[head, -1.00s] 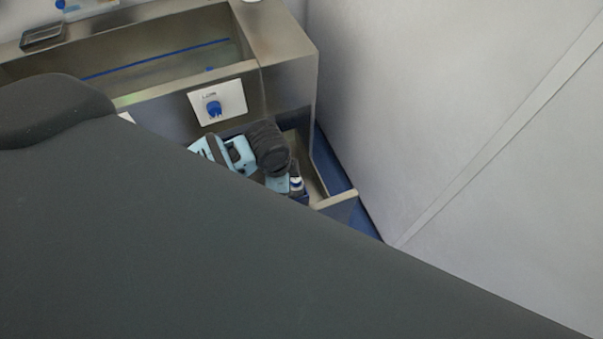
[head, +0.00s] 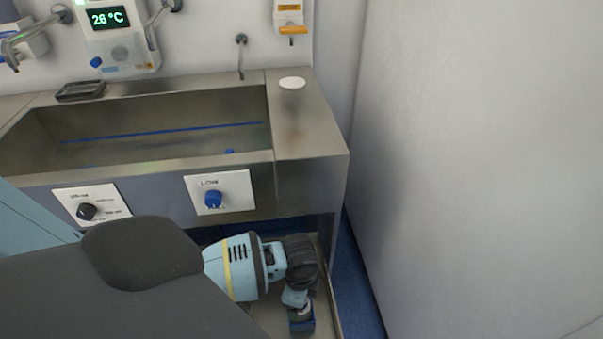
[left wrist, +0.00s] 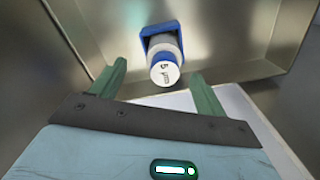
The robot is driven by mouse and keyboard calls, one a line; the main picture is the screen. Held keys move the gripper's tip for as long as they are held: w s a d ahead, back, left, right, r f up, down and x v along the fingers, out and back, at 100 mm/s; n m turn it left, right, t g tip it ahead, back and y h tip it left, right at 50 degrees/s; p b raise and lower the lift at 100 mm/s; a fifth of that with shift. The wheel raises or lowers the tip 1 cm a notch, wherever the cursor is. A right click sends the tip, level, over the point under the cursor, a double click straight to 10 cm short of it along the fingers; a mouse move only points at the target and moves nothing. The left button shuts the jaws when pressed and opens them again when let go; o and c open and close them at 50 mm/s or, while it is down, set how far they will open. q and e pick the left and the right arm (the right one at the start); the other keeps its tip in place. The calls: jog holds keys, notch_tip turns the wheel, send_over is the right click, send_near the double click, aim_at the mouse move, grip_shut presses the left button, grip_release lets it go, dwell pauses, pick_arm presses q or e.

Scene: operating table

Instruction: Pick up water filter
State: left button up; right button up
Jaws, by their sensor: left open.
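The water filter (left wrist: 164,74) shows in the left wrist view as a grey cylinder with a white end marked "5 µm". It is seated in a blue bracket (left wrist: 160,30) against a metal wall. My left gripper (left wrist: 158,72) is open, with its two green fingers apart. The filter's end appears between and beyond the fingertips, and nothing is held. In the head view my light blue and black left arm reaches under the sink. A small dark blue part (head: 301,324) at its end may be the filter's bracket; the fingers cannot be made out there. My right gripper is not in view.
A steel sink (head: 310,140) stands above my arm, with knob panels (head: 230,203) on its front. A white disc (head: 292,83) lies on its rim. A pale wall (head: 480,150) closes the right side, with a blue floor strip (head: 358,270) beside it.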

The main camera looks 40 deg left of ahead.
pick_arm(q)
jog(key=shift+w+a+f+b, duration=0.15)
jog(key=shift+f+b, duration=0.2)
jog(key=shift+f, duration=1)
jog(key=shift+w+f+b, duration=0.15)
jog(key=shift+f+b, duration=0.15)
jog(key=shift+f, duration=1.05)
jog(key=c, duration=1.1)
